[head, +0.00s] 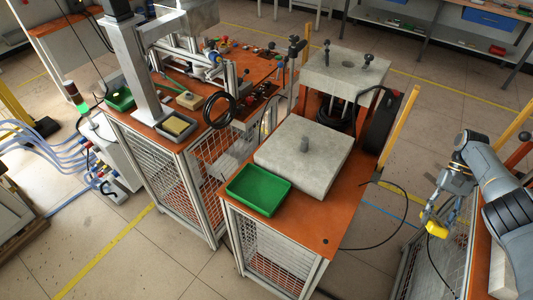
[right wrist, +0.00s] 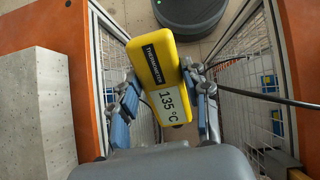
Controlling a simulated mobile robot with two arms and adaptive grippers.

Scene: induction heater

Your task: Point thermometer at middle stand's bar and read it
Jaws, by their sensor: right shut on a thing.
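My right gripper (head: 437,207) is shut on the yellow thermometer (head: 435,226), low at the right of the head view. In the right wrist view the thermometer (right wrist: 160,60) sits between the fingers, and its display (right wrist: 168,102) reads 135 °C. The middle stand (head: 229,210) has an orange top and mesh sides. The thermometer is to the right of the stand, apart from the bar. I cannot tell exactly where it points. My left gripper is out of view.
A green tray (head: 258,190) sits on the middle stand's front left corner. A second stone block (head: 345,72) stands at its back. Another orange-topped bench with a press frame (head: 135,70) is at the left. A black cable (head: 404,195) hangs between the middle stand and my right arm.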

